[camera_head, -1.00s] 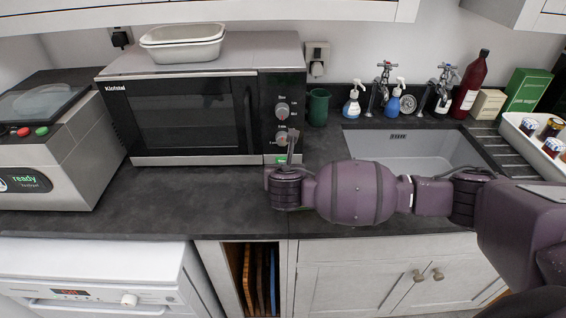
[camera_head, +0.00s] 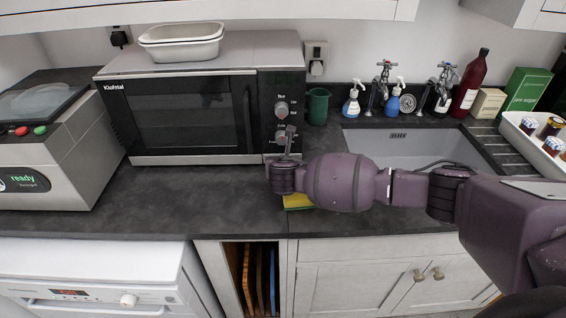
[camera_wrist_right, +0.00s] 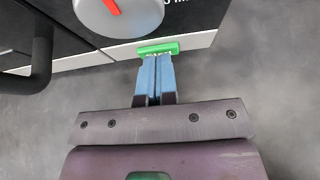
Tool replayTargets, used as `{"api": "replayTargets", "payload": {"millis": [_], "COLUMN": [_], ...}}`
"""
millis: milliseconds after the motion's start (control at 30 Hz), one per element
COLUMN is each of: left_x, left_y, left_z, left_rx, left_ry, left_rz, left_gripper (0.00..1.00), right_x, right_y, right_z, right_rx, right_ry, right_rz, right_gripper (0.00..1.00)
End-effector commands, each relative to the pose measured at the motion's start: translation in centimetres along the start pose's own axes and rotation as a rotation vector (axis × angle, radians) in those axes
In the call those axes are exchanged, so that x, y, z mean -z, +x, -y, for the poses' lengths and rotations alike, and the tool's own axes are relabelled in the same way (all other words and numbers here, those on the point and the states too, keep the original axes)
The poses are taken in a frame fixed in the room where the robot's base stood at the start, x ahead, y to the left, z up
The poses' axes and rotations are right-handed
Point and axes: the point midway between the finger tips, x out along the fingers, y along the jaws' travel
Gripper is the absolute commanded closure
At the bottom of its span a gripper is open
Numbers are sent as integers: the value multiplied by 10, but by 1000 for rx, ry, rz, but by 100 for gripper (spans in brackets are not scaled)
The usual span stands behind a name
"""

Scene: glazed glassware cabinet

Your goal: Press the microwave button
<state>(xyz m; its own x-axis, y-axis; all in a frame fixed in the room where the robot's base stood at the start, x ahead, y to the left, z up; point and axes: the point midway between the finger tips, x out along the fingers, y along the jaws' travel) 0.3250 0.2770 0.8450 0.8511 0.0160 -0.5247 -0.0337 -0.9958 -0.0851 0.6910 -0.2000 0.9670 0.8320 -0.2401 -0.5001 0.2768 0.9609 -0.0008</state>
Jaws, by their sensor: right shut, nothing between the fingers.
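The microwave (camera_head: 185,112) stands on the counter at the left with its door shut. Its control panel has two round knobs, and the lower knob (camera_wrist_right: 118,12) shows a red pointer in the right wrist view. The green microwave button (camera_wrist_right: 158,48) sits on the pale strip below that knob. My right gripper (camera_wrist_right: 153,62) is shut and empty, with its blue fingertips right at the button's lower edge; I cannot tell whether they touch. In the head view my right gripper (camera_head: 288,139) is in front of the panel's lower part and hides the button. My left gripper is not in view.
A yellow-green sponge (camera_head: 297,201) lies on the counter under my right arm. A dark green cup (camera_head: 318,106) stands right of the microwave, and the sink (camera_head: 410,146) is further right. White dishes (camera_head: 182,40) sit on top of the microwave.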

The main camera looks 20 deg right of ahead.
Motion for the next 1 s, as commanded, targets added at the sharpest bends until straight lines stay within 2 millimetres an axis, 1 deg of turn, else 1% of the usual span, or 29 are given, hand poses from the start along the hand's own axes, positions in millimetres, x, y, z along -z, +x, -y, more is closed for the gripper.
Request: {"api": "replayTargets", "payload": {"millis": [100, 200, 567, 833, 1000], "left_x": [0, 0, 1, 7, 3], "left_y": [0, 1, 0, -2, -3], "left_z": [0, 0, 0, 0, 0], "left_rx": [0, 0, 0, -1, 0], "left_ry": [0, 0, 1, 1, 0], "left_rz": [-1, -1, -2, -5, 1], "left_gripper": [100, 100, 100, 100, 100], "right_x": [0, 0, -1, -10, -14], "right_y": [6, 8, 9, 22, 25], "right_z": [0, -1, 0, 0, 1], "right_rx": [0, -1, -1, 0, 2], "right_ry": [0, 0, 0, 1, 3], "right_rz": [0, 0, 0, 2, 7], "right_gripper": [100, 100, 100, 100, 100]}}
